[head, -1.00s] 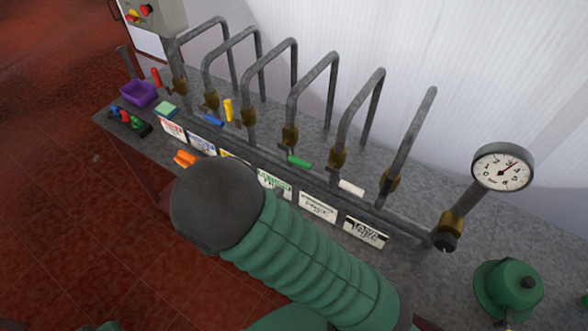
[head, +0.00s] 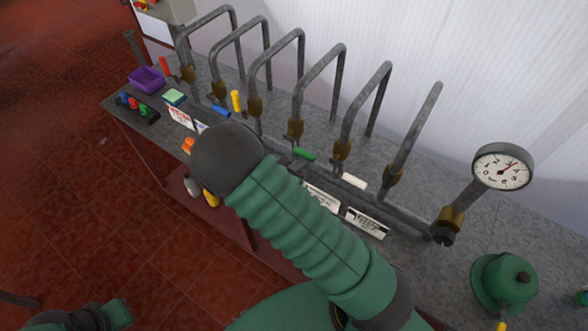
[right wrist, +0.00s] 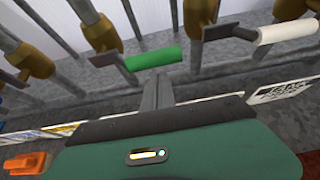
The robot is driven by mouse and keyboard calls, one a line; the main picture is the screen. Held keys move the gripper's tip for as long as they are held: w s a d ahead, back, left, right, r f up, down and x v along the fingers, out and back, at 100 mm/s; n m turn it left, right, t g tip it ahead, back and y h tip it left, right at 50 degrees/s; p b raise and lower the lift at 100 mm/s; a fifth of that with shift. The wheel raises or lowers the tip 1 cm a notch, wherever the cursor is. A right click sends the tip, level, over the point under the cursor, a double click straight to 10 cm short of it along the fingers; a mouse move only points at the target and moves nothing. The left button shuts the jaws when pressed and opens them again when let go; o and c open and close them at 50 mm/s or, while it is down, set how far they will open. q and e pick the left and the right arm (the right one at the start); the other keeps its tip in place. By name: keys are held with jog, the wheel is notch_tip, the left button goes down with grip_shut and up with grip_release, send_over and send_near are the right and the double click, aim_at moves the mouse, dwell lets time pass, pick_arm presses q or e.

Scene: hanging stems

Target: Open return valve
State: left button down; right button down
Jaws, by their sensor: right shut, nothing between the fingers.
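A row of pipes with brass valves runs along the bench. Lever handles are red (head: 165,66), blue (head: 221,111), yellow (head: 236,100), green (head: 303,153) and white (head: 354,181). Red and yellow stand up; blue, green and white lie across. Labels such as the black-edged one (head: 367,223) lie before them; I cannot read surely which says return. My right gripper (right wrist: 158,85) is shut and empty, close to the green handle (right wrist: 153,58), with the white handle (right wrist: 286,32) to its right. In the head view my right arm hides most of it. My left gripper cannot be made out clearly.
A pressure gauge (head: 503,166) stands at the right end of the pipes. A purple tray (head: 146,79) and a green pad (head: 174,97) lie at the left. An orange piece (head: 188,145) sits near the front edge. A white wall is behind.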

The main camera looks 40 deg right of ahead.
pick_arm(q)
jog(key=shift+s+r, duration=0.2)
jog(key=shift+r, duration=0.15)
pick_arm(e)
jog(key=shift+s+d+r, duration=0.1)
jog(key=shift+s+r, duration=0.05)
jog(key=shift+r, duration=0.35)
pick_arm(q)
jog(key=shift+w, duration=0.1)
